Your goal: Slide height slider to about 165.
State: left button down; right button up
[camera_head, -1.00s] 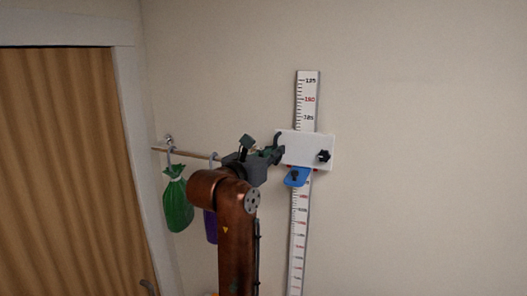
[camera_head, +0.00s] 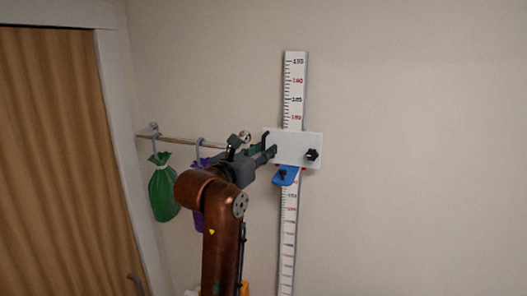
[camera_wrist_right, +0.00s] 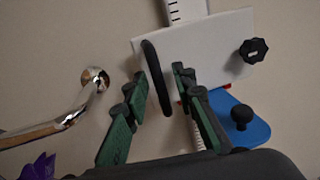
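The height slider is a white plate (camera_head: 296,147) on the ruler (camera_head: 293,80) on the wall. It carries a black knob (camera_head: 312,155) on its right and a blue piece (camera_head: 286,176) underneath. Labels 195 down to about 180 show above the plate; the scale behind it is hidden. My right gripper (camera_head: 268,153) is at the plate's left edge. In the right wrist view its fingers (camera_wrist_right: 160,82) are on both sides of the slider's upright black handle (camera_wrist_right: 152,65), and it moves together with the slider. My left gripper is not in view.
A metal rail (camera_head: 180,140) on the wall, left of the ruler, carries a green bag (camera_head: 163,190) and a purple bag (camera_head: 198,217), partly behind my arm. A wooden door (camera_head: 50,170) is at far left. The wall right of the ruler is clear.

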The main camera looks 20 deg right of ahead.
jog(key=v, duration=1.2)
dwell(0.4)
